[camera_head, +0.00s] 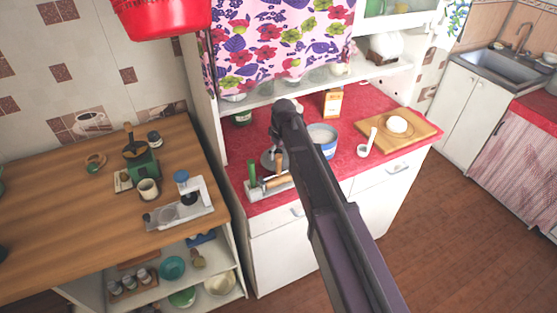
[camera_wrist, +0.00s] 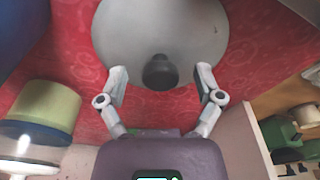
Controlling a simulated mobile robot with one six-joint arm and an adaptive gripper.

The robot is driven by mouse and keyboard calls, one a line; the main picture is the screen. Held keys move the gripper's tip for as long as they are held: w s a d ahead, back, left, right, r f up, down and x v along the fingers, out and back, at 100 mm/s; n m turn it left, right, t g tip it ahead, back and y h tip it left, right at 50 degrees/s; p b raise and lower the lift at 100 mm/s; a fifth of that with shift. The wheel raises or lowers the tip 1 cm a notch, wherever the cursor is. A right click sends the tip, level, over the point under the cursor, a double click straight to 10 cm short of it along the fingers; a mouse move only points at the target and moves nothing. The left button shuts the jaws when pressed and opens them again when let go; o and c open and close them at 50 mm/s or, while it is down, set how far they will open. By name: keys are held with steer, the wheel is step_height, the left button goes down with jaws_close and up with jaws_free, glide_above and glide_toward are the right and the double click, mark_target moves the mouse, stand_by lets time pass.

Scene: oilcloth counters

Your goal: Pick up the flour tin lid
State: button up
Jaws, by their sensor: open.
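The flour tin lid (camera_wrist: 160,32) is a round grey disc with a dark round knob (camera_wrist: 160,72), lying on the red oilcloth. My gripper (camera_wrist: 161,77) is open above it in the wrist view, with one finger on each side of the knob and a gap to each. Whether the fingertips touch the lid cannot be told. In the head view, the lid (camera_head: 267,161) shows only in part beside my arm, which hides most of my gripper. The white and blue tin (camera_head: 323,140) stands right of the arm, partly hidden by it.
A holder with a green-handled tool (camera_head: 252,175) stands at the counter's front left. A carton (camera_head: 333,103), a small white cup (camera_head: 363,150) and a wooden board (camera_head: 397,138) lie right. A wooden table (camera_head: 60,200) with a grinder (camera_head: 140,157) is left. A shelf overhangs the back.

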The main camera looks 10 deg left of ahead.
stand_by(0.4)
jaws_close()
steer(key=shift+r, duration=0.2)
